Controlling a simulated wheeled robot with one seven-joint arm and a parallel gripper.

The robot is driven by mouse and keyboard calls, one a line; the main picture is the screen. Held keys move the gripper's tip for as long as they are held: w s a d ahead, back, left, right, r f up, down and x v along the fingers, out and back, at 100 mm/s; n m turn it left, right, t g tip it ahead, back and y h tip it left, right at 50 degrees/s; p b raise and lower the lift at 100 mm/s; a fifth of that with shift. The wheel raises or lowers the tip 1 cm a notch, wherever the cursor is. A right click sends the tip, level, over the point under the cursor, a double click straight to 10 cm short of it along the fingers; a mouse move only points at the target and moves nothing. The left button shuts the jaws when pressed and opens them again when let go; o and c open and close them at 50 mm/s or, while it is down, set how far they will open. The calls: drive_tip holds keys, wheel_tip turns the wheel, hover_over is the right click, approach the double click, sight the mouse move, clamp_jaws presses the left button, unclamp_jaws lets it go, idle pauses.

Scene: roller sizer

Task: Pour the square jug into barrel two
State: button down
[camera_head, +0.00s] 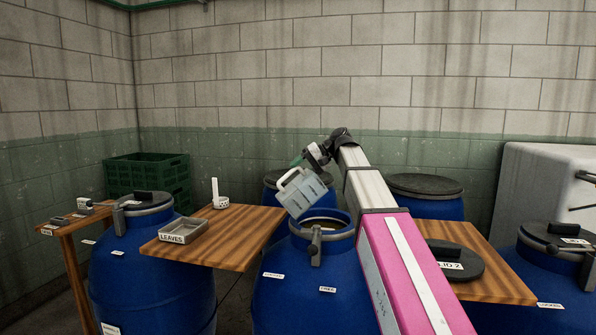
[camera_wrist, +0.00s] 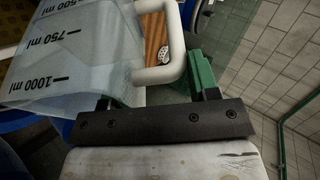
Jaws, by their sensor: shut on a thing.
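The square jug (camera_head: 303,193), pale and translucent with a white handle, is tilted in the air above the mouth of an open blue barrel (camera_head: 300,290). In the wrist view the jug (camera_wrist: 75,60) shows ml markings, and its handle (camera_wrist: 178,55) lies between the fingers. My gripper (camera_head: 308,159) is shut on the jug at its handle; the green finger shows in the wrist view. No stream of liquid shows. The barrel's dark opening (camera_head: 322,222) is uncovered; its labels are too small to read surely. A dark lid marked LID 2 (camera_head: 455,265) lies on the right wooden table.
A left wooden table (camera_head: 225,245) holds a tray labelled LEAVES (camera_head: 180,230) and a small white item (camera_head: 219,195). Lidded blue barrels stand at left (camera_head: 150,270), right (camera_head: 540,270) and behind (camera_head: 428,200). A green crate (camera_head: 147,175) is at the back left.

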sight(316, 180)
drive_tip(key=shift+w+d+f+y, duration=0.15)
drive_tip(key=shift+d+y, duration=0.2)
drive_tip(key=shift+y, duration=0.25)
drive_tip(key=shift+w+d+f+m+g+y, duration=0.3)
drive_tip(key=shift+d+f+y, duration=0.45)
drive_tip(key=shift+y, duration=0.15)
drive_tip(key=shift+w+d+f+m+g+y, duration=0.15)
drive_tip(key=shift+w+d+f+y, duration=0.15)
drive_tip(key=shift+d+f+y, duration=0.45)
drive_tip(key=shift+w+d+f+m+g+y, duration=0.3)
drive_tip(key=shift+d+f+y, duration=0.3)
drive_tip(key=shift+d+y, duration=0.35)
drive_tip(key=shift+w+d+f+m+y, duration=0.1)
drive_tip(key=shift+w+d+m+y, duration=0.15)
drive_tip(key=shift+d+y, duration=0.45)
drive_tip(key=shift+w+d+f+m+y, duration=0.1)
drive_tip(key=shift+w+d+m+y, duration=0.15)
drive_tip(key=shift+d+y, duration=0.4)
drive_tip(key=shift+w+d+f+m+y, duration=0.15)
drive_tip(key=shift+w+d+y, duration=0.25)
drive_tip(key=shift+y, duration=0.45)
drive_tip(key=shift+s+d, duration=0.1)
drive_tip(key=shift+d, duration=0.05)
drive_tip(key=shift+r, duration=0.1)
